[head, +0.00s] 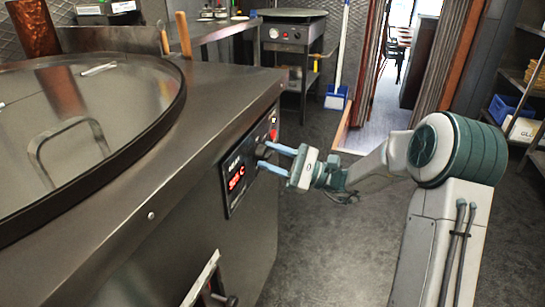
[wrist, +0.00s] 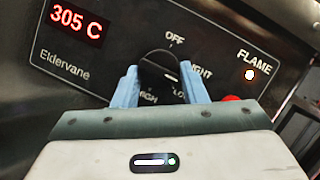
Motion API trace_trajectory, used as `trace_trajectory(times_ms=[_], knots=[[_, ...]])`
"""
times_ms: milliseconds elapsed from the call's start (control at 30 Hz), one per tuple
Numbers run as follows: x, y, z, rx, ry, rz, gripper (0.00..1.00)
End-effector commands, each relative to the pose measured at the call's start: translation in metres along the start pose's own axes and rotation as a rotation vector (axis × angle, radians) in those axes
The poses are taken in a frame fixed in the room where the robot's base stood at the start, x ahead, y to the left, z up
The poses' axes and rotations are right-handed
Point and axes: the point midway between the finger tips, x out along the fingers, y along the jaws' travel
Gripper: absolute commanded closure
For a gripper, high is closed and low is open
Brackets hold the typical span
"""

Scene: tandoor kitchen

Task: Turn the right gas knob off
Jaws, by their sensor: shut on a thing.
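The black gas knob (wrist: 158,62) is on the dark control panel of the tandoor, below the word OFF in the wrist view. A short white mark shows on its face, away from OFF; its exact heading is hard to read. My gripper (wrist: 160,78) is shut on the knob, one blue finger on each side. In the head view my gripper (head: 266,157) reaches the panel from the right, and the knob (head: 261,151) is partly hidden by the fingers. LIGHT, LOW and HIGH labels are partly covered.
The red display (wrist: 76,20) reads 305 C. The flame lamp (wrist: 250,75) is lit, and a red button (wrist: 231,98) is beside the right finger. The steel tandoor top (head: 195,100) rises left of my arm. Open floor (head: 330,240) lies below it.

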Motion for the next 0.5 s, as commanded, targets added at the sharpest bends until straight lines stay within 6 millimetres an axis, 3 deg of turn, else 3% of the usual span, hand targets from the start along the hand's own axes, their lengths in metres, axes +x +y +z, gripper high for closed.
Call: trace_trajectory(times_ms=[500], knots=[[-0.0004,-0.0049,0.0007,-0.455,0.001,0.191,0.84]])
